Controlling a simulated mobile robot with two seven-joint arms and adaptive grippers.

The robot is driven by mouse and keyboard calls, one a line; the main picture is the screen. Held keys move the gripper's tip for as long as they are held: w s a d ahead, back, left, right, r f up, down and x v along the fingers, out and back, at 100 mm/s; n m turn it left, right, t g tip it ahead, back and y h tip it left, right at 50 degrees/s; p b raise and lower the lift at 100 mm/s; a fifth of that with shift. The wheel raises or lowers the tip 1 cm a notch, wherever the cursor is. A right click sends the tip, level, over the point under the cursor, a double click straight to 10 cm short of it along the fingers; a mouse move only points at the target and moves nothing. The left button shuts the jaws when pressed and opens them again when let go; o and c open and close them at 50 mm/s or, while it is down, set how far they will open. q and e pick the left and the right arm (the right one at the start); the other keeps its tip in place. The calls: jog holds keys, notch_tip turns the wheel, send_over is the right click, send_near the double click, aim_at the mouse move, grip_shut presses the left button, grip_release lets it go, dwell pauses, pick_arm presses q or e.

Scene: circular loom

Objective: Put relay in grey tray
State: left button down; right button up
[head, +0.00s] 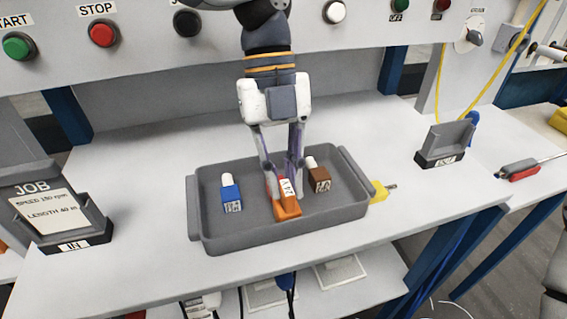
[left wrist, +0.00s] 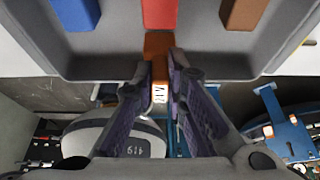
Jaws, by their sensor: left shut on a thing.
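The grey tray (head: 225,240) sits on the white bench, and its near wall also shows in the left wrist view (left wrist: 110,67). My left gripper (head: 285,185) points down over the middle of the tray, shut on an orange relay (head: 287,210) with a white 24V label. In the left wrist view the relay (left wrist: 158,75) is between the two fingertips (left wrist: 160,82). A red block (left wrist: 158,12) is close by it in the tray, mostly hidden by the gripper in the head view. Whether the relay touches the tray floor is unclear. My right gripper is not in view.
A blue block (head: 231,194) is left in the tray, a brown block (head: 319,181) right. A yellow-handled tool (head: 379,191) lies just right of the tray. Grey holders stand at the left (head: 75,240) and right (head: 440,155). The bench in front of the tray is clear.

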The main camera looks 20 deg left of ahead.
pick_arm(q)
jog(key=shift+f, duration=0.2)
dwell(0.3)
jog(key=c, duration=1.5)
grip_release()
jog(key=shift+c, duration=0.2)
jog(key=v, duration=0.7)
jog(key=shift+r, duration=0.2)
jog(key=shift+w+a, duration=0.1)
jog(key=shift+w, duration=0.05)
